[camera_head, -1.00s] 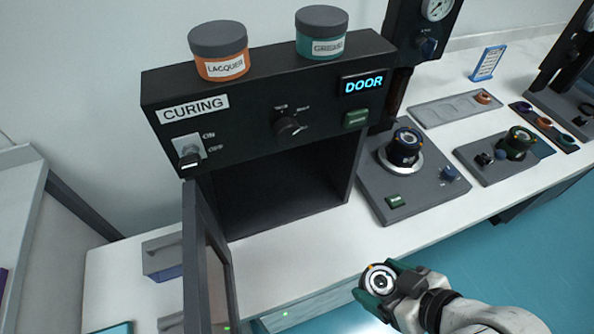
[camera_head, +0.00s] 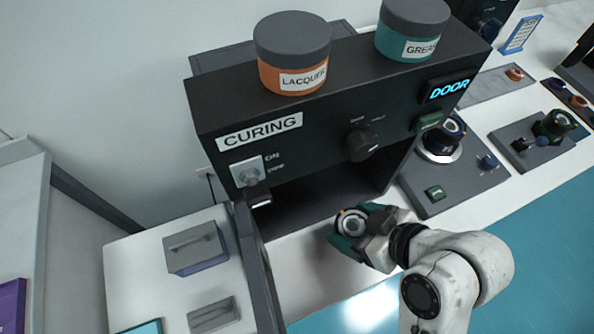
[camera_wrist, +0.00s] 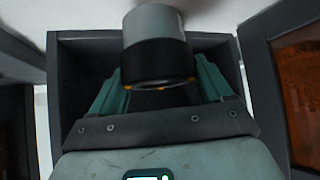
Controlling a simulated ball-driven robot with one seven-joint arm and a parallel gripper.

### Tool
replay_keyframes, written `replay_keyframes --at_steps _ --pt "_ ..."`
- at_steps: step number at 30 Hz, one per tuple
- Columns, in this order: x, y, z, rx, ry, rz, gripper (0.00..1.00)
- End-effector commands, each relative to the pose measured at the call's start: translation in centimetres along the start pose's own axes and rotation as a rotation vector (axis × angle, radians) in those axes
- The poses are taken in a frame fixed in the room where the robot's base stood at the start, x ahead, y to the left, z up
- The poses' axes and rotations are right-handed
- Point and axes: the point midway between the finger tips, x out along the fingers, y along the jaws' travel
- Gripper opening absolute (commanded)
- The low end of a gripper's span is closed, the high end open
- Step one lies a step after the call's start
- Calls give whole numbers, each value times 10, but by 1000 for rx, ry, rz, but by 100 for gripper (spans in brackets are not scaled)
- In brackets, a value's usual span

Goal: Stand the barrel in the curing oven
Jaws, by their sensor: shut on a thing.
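The barrel (camera_head: 352,226) is a short black and silver cylinder with small orange marks. My gripper (camera_head: 358,228) is shut on it and holds it at the open front of the curing oven (camera_head: 295,140). The wrist view shows the barrel (camera_wrist: 154,50) between the green fingers, with the grey oven frame around it. The oven is a dark box labelled CURING, with its door (camera_head: 258,270) swung open to the left and a lit DOOR sign (camera_head: 448,90). Whether the barrel is past the oven's front edge, and its height above the floor, I cannot tell.
An orange lacquer jar (camera_head: 292,55) and a teal grease jar (camera_head: 412,30) stand on the oven. A grey station with a dark cylinder (camera_head: 440,145) stands just right of it. Grey blocks (camera_head: 196,248) lie left of the door. The oven interior looks empty.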

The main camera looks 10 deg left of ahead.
Motion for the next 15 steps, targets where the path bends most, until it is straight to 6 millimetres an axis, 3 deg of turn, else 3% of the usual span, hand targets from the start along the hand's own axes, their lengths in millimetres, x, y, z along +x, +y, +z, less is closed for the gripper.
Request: replay_keyframes --at_steps 9,15 --pt "52 0 -56 -5 0 0 38" --pt "70 0 -72 -2 2 1 38"
